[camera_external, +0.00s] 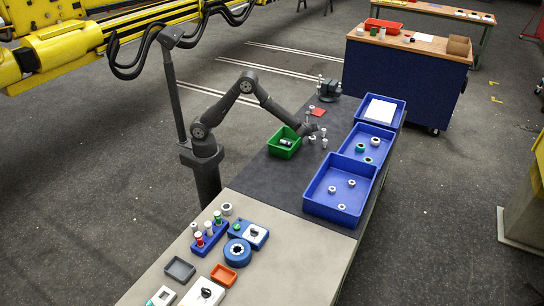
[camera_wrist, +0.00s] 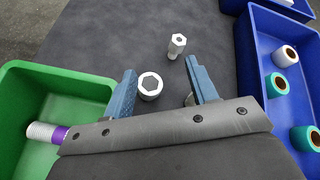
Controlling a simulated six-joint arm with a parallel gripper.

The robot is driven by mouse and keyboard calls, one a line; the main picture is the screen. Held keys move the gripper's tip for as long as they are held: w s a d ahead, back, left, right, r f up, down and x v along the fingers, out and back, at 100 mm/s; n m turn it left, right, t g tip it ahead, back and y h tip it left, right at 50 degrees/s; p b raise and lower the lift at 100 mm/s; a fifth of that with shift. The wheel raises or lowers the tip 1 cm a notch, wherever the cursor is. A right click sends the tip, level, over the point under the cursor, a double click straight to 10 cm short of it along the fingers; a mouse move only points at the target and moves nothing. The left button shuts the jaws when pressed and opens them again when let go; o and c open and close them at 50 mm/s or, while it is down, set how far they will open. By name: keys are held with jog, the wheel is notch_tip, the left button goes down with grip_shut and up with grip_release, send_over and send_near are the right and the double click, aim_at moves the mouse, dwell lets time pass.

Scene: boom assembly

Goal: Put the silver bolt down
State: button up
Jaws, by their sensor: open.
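My gripper is open. A second silver bolt (camera_wrist: 177,45) stands upright just beyond the fingertips. In the external view my gripper (camera_external: 308,130) is low over the mat, beside small silver pieces (camera_external: 324,143).
A green bin (camera_wrist: 25,85) on the left holds a white and purple cylinder (camera_wrist: 45,132). A blue bin (camera_wrist: 250,65) on the right holds ringed parts (camera_wrist: 278,84). A vise (camera_external: 329,88) and a red piece (camera_external: 318,112) are farther back.

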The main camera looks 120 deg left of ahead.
jog(key=d+f+m+t, duration=0.2)
jog(key=d+m+t, duration=0.5)
jog(key=d+m, duration=0.45)
send_near(325, 140)
jog(key=shift+h, duration=0.3)
jog(key=x, duration=1)
jog(key=shift+a+f, duration=0.15)
jog(key=shift+f, duration=0.2)
grip_shut()
jog(key=shift+r, duration=0.1)
